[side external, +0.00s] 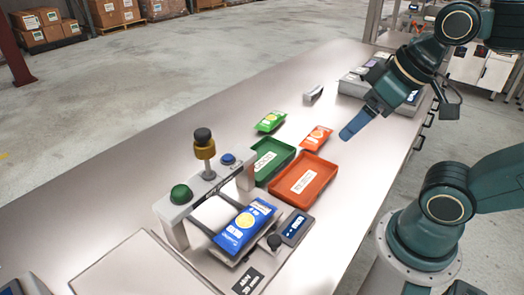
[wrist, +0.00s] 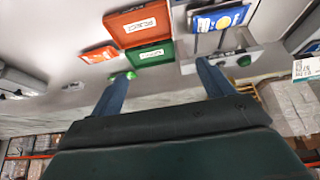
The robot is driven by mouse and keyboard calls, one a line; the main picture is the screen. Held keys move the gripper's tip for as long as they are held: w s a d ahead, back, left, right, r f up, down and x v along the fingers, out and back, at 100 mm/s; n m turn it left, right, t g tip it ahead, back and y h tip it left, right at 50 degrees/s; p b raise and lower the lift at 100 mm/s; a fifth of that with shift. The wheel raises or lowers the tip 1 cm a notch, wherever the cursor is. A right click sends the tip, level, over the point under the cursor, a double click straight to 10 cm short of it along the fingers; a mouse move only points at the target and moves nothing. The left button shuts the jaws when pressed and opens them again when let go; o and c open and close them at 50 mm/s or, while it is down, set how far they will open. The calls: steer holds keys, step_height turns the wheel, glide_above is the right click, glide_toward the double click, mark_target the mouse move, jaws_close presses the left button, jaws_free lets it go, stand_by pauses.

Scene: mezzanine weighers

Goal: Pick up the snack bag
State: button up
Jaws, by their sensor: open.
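Three snack bags are in view. A blue bag (side external: 246,226) lies on a weigher platform; it also shows in the wrist view (wrist: 218,19). A green bag (side external: 270,121) lies on the table behind the trays; part of it shows in the wrist view (wrist: 122,75). An orange bag (side external: 317,138) lies close to the orange tray; it also shows in the wrist view (wrist: 99,54). My gripper (side external: 357,124) is above the table, right of the orange bag and apart from all bags. In the wrist view my gripper (wrist: 162,87) has its fingers wide apart and nothing between them.
A green tray (side external: 273,147) and an orange tray (side external: 300,204) stand side by side. Grey devices (side external: 354,84) stand at the table's far end.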

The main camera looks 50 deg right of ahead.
steer(key=w+a+f+m+g+y, duration=0.2)
steer(key=w+a+f+m, duration=0.2)
steer(key=m, duration=0.5)
steer(key=w+a+f+m+g+y, duration=0.2)
steer(key=w+a+f+m, duration=0.3)
steer(key=w+m, duration=0.4)
steer(key=shift+w+a+g+y, duration=0.2)
steer(key=shift+a+g+y, duration=0.1)
steer(key=shift+a+g, duration=0.5)
glide_above(251, 216)
steer(key=d, duration=0.2)
steer(key=f, duration=0.7)
steer(key=shift+w+d, duration=0.1)
steer(key=shift+d, duration=0.1)
steer(key=shift+a+f, duration=0.2)
steer(key=shift+f, duration=0.25)
